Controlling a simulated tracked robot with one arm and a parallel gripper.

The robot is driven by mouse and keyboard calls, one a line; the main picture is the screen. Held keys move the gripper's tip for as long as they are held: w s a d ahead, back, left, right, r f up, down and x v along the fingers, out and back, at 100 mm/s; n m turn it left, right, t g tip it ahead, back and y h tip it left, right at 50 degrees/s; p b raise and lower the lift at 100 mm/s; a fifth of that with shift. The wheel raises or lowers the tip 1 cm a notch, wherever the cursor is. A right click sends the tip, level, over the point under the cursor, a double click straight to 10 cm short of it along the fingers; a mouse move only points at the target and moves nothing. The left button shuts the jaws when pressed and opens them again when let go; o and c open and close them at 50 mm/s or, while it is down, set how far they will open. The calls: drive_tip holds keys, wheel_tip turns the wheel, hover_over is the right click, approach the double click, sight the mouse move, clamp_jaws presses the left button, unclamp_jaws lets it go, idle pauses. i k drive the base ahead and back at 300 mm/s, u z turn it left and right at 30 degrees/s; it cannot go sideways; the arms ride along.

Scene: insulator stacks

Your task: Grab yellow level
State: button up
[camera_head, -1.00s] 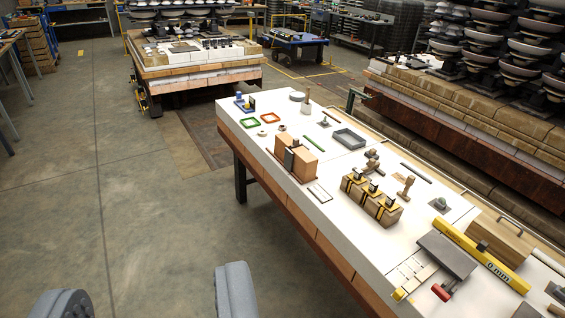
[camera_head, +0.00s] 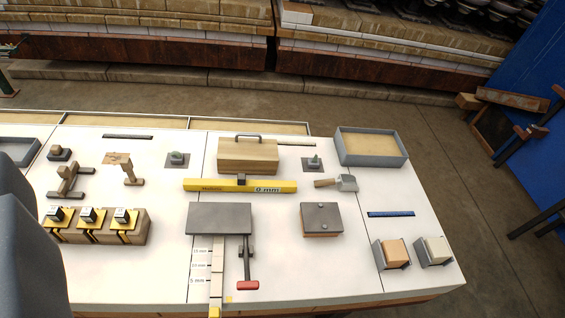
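The yellow level (camera_head: 215,186), a long bar marked "0 mm", lies lengthwise on the white table near its middle. A small dark piece (camera_head: 241,179) shows at its upper edge. A wooden box with a handle (camera_head: 248,157) lies just behind it, and a dark grey plate (camera_head: 219,218) lies just in front. My gripper (camera_head: 28,250) shows only as a large grey part at the left edge, well to the left of the level and apart from it. The rest of it is out of frame, so its opening cannot be seen.
A trowel (camera_head: 347,183) lies close to the level's right end. A red-handled hammer (camera_head: 247,284) and a wooden block with a metal plate (camera_head: 321,219) lie in front. Yellow-clamped blocks (camera_head: 140,228) stand left, and a grey tray (camera_head: 372,160) back right.

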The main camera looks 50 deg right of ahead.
sight(241, 185)
drive_tip(key=z, duration=0.65)
drive_tip(key=i, duration=1.15)
drive_tip(key=z, duration=0.5)
